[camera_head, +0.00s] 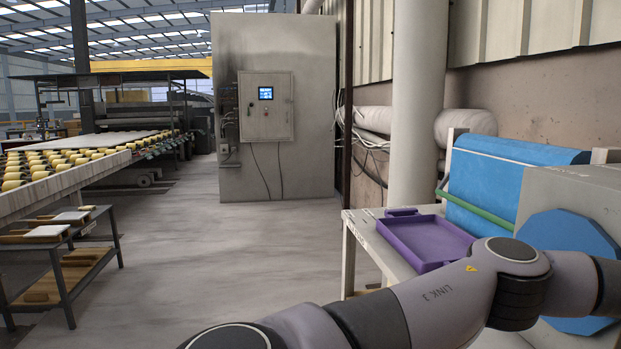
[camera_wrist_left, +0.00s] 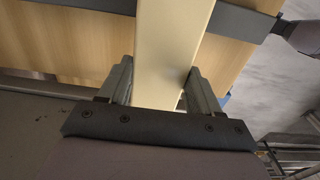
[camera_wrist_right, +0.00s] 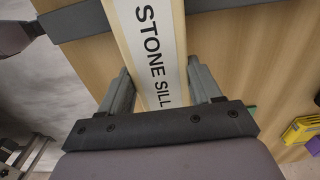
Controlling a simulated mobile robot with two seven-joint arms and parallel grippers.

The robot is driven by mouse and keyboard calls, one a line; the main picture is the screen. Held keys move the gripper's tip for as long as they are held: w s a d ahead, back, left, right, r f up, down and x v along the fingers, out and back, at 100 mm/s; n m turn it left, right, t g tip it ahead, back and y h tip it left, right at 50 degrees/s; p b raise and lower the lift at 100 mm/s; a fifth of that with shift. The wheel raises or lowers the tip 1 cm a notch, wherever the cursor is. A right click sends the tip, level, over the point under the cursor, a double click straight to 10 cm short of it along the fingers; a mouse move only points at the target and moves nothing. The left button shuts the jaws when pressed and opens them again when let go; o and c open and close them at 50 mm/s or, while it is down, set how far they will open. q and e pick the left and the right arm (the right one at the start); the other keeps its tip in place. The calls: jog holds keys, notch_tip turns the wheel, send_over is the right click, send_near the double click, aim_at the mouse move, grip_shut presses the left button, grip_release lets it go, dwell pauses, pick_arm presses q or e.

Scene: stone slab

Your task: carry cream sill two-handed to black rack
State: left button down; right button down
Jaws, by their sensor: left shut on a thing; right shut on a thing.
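The cream sill (camera_wrist_left: 168,50) is a long cream bar and runs between the fingers of my left gripper (camera_wrist_left: 160,88) in the left wrist view. That gripper is shut on it. In the right wrist view the sill (camera_wrist_right: 150,40) carries the printed words "STONE SILL". My right gripper (camera_wrist_right: 168,92) is shut on it, one finger on each side. Neither the sill nor the grippers show in the head view, where only my arm links cross the lower right. I cannot identify the black rack for certain in any view.
A wood-coloured surface with dark bars (camera_wrist_right: 232,55) lies behind the sill, with a yellow item (camera_wrist_right: 302,129) near it. In the head view, a bench with a purple tray (camera_head: 425,240) stands right and a roller conveyor (camera_head: 60,170) left. Open floor (camera_head: 230,240) lies between.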

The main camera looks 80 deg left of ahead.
pick_arm(q)
jog(key=shift+f+b, duration=0.7)
jog(key=shift+b, duration=0.05)
pick_arm(e)
jog(key=shift+f, duration=0.7)
pick_arm(q)
jog(key=shift+c, duration=0.7)
grip_release()
pick_arm(e)
jog(key=shift+r, duration=0.1)
pick_arm(q)
jog(key=shift+f, duration=0.15)
pick_arm(e)
jog(key=c, duration=0.6)
grip_release()
pick_arm(q)
jog(key=shift+s, duration=0.1)
pick_arm(e)
jog(key=o, duration=0.5)
jog(key=shift+c, duration=0.2)
pick_arm(q)
jog(key=shift+o, duration=0.7)
pick_arm(e)
jog(key=shift+o, duration=0.4)
jog(key=shift+o, duration=0.3)
pick_arm(q)
jog(key=shift+r, duration=0.3)
